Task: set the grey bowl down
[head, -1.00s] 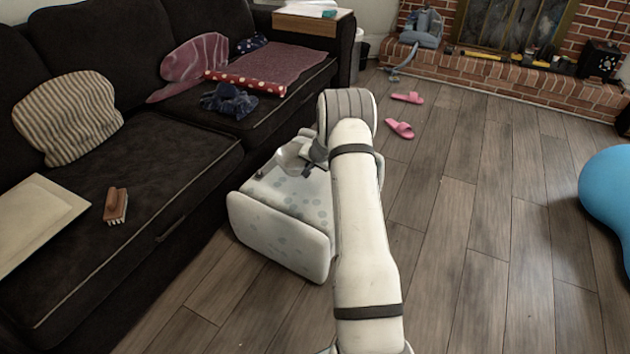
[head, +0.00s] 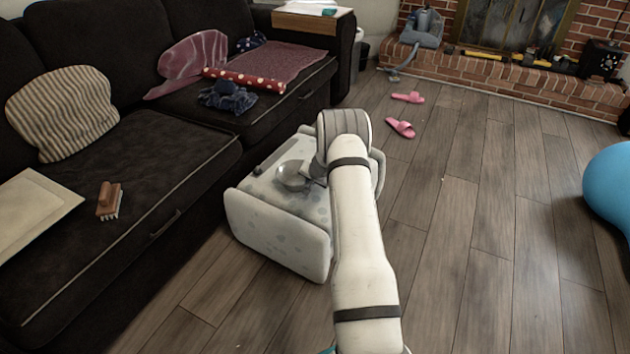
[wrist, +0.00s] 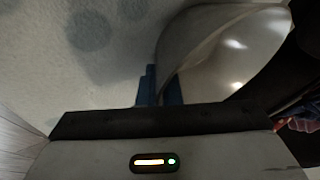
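The grey bowl (head: 291,176) is at the top of a low white spotted table (head: 280,228) beside the sofa. My gripper (head: 313,170) is at the bowl's right side, partly hidden by my arm. In the wrist view the two blue fingers (wrist: 160,88) are close together with the bowl's wall (wrist: 225,50) between them. The bowl's shiny inside shows in that view. It looks very near the spotted top, but I cannot tell whether it touches.
The dark sofa (head: 130,185) with a brush (head: 109,200) and a cushion (head: 64,112) stands left. Pink slippers (head: 401,127) lie on the floor beyond. A blue ball (head: 612,195) is far right.

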